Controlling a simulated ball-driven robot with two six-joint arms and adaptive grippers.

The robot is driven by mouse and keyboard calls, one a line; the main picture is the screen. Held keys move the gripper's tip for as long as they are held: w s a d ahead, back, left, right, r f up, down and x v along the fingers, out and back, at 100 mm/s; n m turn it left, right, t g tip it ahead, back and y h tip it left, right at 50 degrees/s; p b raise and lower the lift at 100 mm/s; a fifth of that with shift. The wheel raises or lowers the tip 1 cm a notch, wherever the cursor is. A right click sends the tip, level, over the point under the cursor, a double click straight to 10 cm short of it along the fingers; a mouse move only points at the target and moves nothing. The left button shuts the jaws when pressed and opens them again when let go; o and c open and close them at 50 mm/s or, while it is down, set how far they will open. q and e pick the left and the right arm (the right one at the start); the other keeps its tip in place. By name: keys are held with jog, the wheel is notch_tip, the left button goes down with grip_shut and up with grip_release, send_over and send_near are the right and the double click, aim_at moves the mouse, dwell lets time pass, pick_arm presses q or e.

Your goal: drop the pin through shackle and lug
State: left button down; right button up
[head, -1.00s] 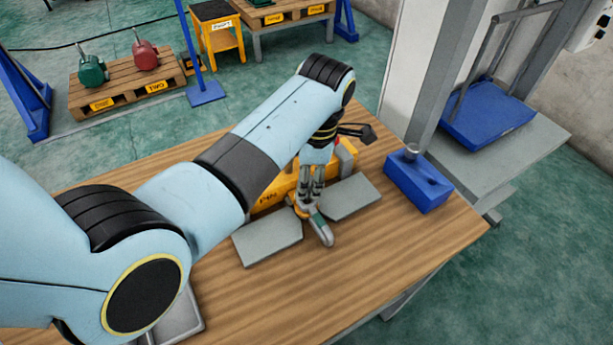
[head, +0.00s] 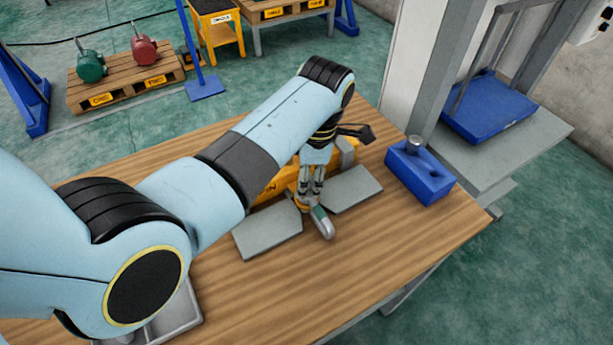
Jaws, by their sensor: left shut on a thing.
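My left gripper (head: 310,190) points down over the wooden table and is shut on a grey, rounded piece with a green patch, which looks like the shackle (head: 323,223). The shackle sits low between two grey plates, beside a yellow-orange block (head: 271,187); whether it touches them I cannot tell. The lug is not clearly visible; the gripper and arm cover that area. A silver round-topped piece, which looks like the pin (head: 414,143), stands upright in a blue block (head: 423,184) to the right. My right gripper is out of view.
The grey plates (head: 268,234) and (head: 352,190) lie on the wooden table (head: 350,265), whose front right is clear. A grey tray (head: 178,318) is partly behind my arm. A grey post (head: 432,75) and a blue platform (head: 489,107) stand beyond the right edge.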

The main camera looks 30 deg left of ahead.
pick_arm(q)
jog(key=c, duration=0.9)
grip_release()
jog(key=r, duration=0.7)
jog(key=shift+w+d+r, duration=0.25)
jog(key=shift+w+d, duration=0.05)
jog(key=shift+d, duration=0.05)
